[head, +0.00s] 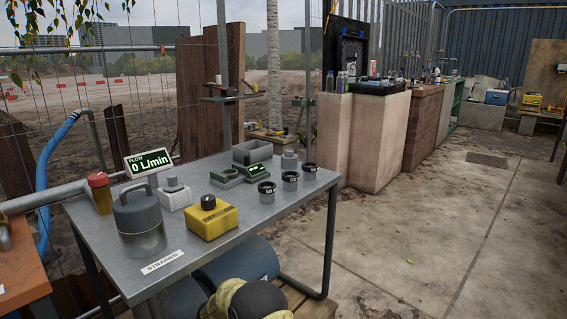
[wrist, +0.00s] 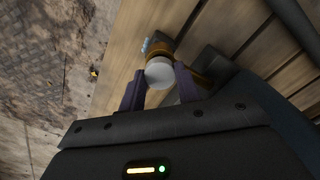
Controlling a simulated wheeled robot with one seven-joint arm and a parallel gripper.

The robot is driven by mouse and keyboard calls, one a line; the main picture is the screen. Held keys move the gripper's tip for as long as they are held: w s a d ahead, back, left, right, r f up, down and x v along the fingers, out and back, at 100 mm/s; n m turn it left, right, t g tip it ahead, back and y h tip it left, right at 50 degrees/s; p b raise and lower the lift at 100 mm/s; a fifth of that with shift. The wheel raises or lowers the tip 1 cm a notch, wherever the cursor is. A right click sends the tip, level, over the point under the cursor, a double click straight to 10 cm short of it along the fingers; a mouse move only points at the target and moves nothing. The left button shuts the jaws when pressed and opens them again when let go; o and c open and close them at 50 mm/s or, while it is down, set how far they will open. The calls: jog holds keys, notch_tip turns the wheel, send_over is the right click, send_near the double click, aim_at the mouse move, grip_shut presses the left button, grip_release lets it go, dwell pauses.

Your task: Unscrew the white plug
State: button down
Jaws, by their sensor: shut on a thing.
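The white plug (wrist: 160,72) shows as a round pale cap in the wrist view, at the end of a brass-coloured fitting (wrist: 190,74). My gripper (wrist: 159,76) has its two dark purple fingers on either side of the plug and is shut on it. The fitting lies over wooden slats. Whether the plug's thread is still engaged is hidden. In the head view I cannot make out the plug or my gripper's fingers.
Wooden slats (wrist: 245,25) lie close beneath the fitting. A blue barrel (head: 238,262) sits below the grey metal table (head: 110,200). The table holds a grey strainer canister (head: 140,220), a yellow box (head: 210,220) and several cups. Paving at right is open.

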jog(key=shift+r, duration=0.1)
jog(key=shift+r+p, duration=1.55)
jog(key=shift+r, duration=0.05)
